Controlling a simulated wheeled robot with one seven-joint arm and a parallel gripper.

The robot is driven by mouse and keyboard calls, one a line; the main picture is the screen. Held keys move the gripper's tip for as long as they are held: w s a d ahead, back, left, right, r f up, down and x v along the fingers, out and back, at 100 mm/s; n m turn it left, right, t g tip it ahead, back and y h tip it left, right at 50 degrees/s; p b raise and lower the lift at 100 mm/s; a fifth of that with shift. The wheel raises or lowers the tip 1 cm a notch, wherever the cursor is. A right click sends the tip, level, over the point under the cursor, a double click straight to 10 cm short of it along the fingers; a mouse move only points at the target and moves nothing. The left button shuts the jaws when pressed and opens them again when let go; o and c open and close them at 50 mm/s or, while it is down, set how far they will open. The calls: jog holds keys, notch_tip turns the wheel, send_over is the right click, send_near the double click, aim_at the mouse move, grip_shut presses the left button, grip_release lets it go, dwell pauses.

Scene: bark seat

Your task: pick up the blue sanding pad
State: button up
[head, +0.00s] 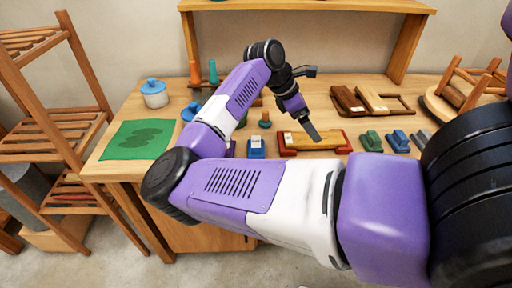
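A small blue pad-like block (398,141) lies on the workbench (233,97) at the right, between a green block (371,141) and a grey one (420,140). Another small blue block (256,149) with a pale top stands near the front edge, left of centre. I cannot tell for sure which of them is the sanding pad. My gripper (313,134) points down over a red-framed wooden tray (342,150), left of the right-hand blue block and apart from it. Only one grey finger shows clearly, so its opening is unclear.
Two wooden pieces (372,98) lie behind, and an upturned stool (468,88) stands at the far right. A green mat (140,139) and a blue-lidded jar (154,93) are at the left. My arm hides part of the bench. A wooden rack (62,125) stands left.

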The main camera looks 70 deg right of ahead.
aim_at(254, 141)
jog(key=w+a+t+y, duration=0.1)
jog(key=w+t, duration=0.1)
jog(key=w, duration=0.2)
jog(key=w+a+t+y, duration=0.1)
jog(key=w+a+t, duration=0.1)
jog(key=w, duration=0.3)
jog(key=w+a+m+t+y, duration=0.1)
jog(key=w+t, duration=0.1)
jog(key=w, duration=0.3)
jog(key=shift+w+a+f, duration=0.2)
jog(key=shift+a+f, duration=0.2)
jog(key=shift+w+a+f, duration=0.1)
jog(key=shift+w+f, duration=0.05)
jog(key=shift+f, duration=0.2)
jog(key=shift+w+a+f+p, duration=0.15)
jog(key=shift+f+p, duration=0.3)
jog(key=shift+f, duration=1.3)
jog(key=shift+s+a+f+p, duration=0.15)
jog(key=shift+f+p, duration=0.3)
jog(key=shift+f, duration=1.25)
jog(key=shift+w, duration=0.1)
jog(key=c, duration=1.5)
jog(key=shift+o, duration=0.2)
jog(key=shift+r, duration=0.1)
notch_tip(254, 141, up, 20)
jog(key=b, duration=0.2)
